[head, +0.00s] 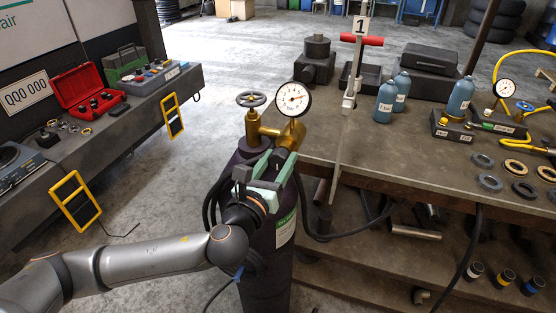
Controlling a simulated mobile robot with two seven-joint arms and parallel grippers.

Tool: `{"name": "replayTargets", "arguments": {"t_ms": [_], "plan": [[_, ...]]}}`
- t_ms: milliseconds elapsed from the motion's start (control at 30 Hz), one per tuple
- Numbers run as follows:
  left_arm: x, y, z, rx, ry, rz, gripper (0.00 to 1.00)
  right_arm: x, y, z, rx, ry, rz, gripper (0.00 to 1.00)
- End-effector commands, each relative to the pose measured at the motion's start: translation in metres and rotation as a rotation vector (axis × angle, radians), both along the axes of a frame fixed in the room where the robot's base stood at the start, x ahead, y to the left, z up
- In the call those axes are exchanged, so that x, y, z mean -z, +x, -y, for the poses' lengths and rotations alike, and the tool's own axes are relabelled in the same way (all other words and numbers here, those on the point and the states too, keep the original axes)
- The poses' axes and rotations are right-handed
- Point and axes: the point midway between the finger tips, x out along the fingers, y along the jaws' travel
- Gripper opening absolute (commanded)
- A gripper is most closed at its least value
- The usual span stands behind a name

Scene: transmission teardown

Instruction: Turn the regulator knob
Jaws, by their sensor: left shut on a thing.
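The regulator is brass and sits on top of a dark purple gas cylinder (262,270). Its round white pressure gauge (293,98) faces me, and a grey handwheel (251,99) stands on the valve at its left. The dark regulator knob (280,156) points toward me below the gauge, partly hidden by the gripper. My left gripper (279,164), with pale green fingers, is shut on the knob, one finger on each side. My right gripper is not in view.
A metal workbench (420,160) is close at the right, with blue bottles (385,102), rings and a second gauge (503,88). Black hoses (345,234) loop beside the cylinder. A counter with an open red case (84,88) is at the left. Floor between is clear.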

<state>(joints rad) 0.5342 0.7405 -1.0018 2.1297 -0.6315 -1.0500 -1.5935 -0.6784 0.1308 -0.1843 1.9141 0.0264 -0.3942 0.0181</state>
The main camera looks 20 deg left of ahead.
Motion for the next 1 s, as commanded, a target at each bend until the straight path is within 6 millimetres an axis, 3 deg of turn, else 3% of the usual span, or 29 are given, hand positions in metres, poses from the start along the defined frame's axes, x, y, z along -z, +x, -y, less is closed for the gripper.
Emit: {"name": "replayTargets", "arguments": {"t_ms": [33, 300, 633, 767, 1000], "plan": [[-0.002, 0.000, 0.001, 0.002, -0.001, 0.004, 0.53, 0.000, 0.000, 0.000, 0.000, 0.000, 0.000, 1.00], [-0.001, 0.000, 0.000, 0.002, -0.002, 0.002, 0.81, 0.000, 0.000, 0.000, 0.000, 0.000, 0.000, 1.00], [0.001, -0.005, 0.000, 0.001, -0.001, -0.001, 0.81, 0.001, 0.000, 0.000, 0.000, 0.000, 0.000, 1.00], [0.002, -0.022, -0.001, 0.002, -0.001, -0.002, 0.81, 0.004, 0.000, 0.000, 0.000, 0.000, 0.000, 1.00], [0.003, -0.073, -0.005, 0.003, -0.002, -0.003, 0.81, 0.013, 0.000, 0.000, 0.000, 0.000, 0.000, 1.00]]}}
